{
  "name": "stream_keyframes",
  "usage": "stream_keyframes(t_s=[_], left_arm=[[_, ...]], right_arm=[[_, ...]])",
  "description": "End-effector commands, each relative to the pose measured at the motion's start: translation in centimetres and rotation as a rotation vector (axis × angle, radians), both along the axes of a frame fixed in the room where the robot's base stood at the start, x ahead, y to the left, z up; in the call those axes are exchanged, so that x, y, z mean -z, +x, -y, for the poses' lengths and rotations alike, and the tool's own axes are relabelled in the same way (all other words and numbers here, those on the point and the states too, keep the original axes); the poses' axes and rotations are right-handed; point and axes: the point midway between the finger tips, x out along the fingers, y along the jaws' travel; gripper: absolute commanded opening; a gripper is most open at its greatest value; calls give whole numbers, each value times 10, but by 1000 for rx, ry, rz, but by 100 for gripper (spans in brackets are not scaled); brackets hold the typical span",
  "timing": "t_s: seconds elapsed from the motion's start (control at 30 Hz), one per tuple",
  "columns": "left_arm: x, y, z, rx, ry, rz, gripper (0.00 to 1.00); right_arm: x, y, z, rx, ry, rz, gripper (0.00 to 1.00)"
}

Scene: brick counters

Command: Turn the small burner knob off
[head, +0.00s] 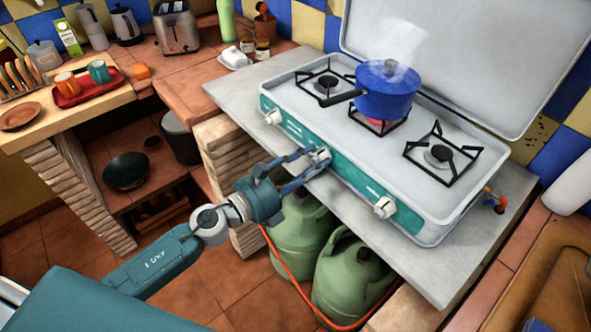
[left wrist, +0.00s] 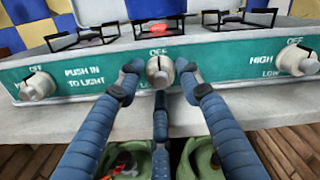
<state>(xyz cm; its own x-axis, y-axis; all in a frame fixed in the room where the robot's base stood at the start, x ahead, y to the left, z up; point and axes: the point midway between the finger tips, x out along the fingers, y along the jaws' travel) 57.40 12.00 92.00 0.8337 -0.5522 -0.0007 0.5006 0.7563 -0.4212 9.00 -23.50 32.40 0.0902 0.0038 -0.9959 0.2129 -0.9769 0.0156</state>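The teal camping stove (head: 347,179) has several white knobs along its front. My left gripper (head: 317,158) is at the middle knob (left wrist: 159,72). In the left wrist view its blue fingers (left wrist: 160,75) are closed in around this knob, one on each side and one below. Any thin gap at the fingertips is too small to tell. OFF is printed above the middle knob. The left knob (left wrist: 38,86) and right knob (left wrist: 298,60) are free. The middle burner (head: 379,125) glows red under a steaming blue pot (head: 386,92). My right gripper is not in view.
The stove stands on a grey slab (head: 232,95) with its lid (head: 460,55) raised behind. Green gas bottles (head: 345,275) and an orange hose (head: 290,270) are below my left gripper. The left counter holds a toaster (head: 177,30) and a red tray (head: 84,88) with cups.

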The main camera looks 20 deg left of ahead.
Motion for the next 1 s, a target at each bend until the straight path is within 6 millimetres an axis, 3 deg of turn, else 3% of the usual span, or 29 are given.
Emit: stream_keyframes(t_s=[0.6, 1.0], left_arm=[[0, -83, -55, -3, -1, -1, 36], [-1, -96, -64, -1, 1, 3, 36]], right_arm=[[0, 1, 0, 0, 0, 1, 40], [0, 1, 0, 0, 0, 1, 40]])
